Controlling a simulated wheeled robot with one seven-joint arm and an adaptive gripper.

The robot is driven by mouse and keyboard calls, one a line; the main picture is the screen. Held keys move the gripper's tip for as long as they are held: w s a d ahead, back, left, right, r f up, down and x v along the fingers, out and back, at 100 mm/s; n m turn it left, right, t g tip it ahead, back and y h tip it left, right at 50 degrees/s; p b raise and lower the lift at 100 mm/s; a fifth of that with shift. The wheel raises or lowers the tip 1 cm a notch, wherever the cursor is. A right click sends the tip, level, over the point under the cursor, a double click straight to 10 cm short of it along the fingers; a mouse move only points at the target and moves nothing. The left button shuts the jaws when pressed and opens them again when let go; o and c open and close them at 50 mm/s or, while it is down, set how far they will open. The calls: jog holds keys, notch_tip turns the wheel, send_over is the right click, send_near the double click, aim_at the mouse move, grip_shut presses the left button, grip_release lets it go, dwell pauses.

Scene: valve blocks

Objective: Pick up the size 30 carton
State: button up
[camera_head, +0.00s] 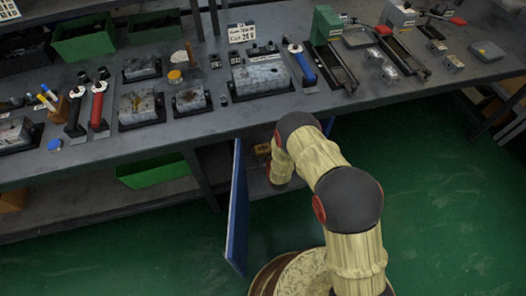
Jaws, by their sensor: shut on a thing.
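My arm bends down from my base to the opening of a cabinet under the workbench. Its end stops beside the opening. I cannot make out the fingers of my gripper, which are hidden by the arm and the dark interior. A small brown thing (262,149) shows in the opening, close to the arm's end. It may be a carton, but no size mark is readable and I cannot tell whether it is held.
The cabinet's blue door (237,210) stands open just left of my arm. The grey workbench (200,137) overhangs the opening and bears valve blocks, tools and a green vise (326,24). A green bin (155,171) sits on the lower shelf. The green floor at right is clear.

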jog(key=c, duration=0.5)
jog(key=shift+o, duration=0.2)
